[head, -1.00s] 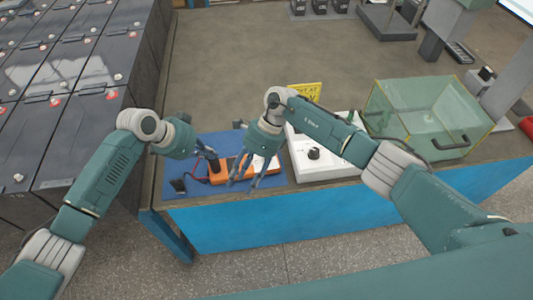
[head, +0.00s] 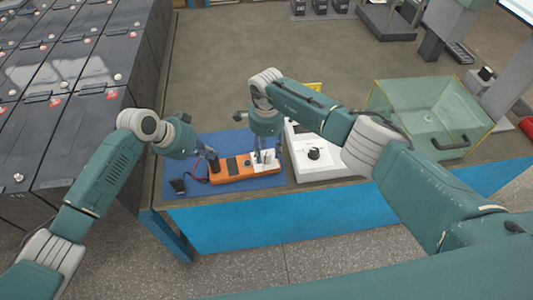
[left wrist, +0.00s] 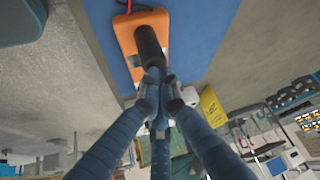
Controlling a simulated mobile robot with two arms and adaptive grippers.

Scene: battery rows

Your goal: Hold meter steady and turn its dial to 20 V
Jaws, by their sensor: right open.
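The orange meter (head: 222,177) lies on a blue mat (head: 240,189) near the table's front edge, with a dark panel in its middle and a white area at its right end. A black upright post (head: 213,164) stands at its left end; it also shows in the left wrist view (left wrist: 149,45). My left gripper (left wrist: 155,78) has its fingers closed together around the post's near end. My right gripper (head: 266,157) points down, open, with its fingertips over the meter's white right end. A small dark knob (head: 248,162) shows just left of those fingers; its setting is too small to read.
A white box (head: 318,171) with a black knob stands right of the mat, and a clear glass-like case (head: 430,115) beyond it. A black piece with a red lead (head: 178,185) lies left of the meter. Battery rows (head: 60,90) stand at left.

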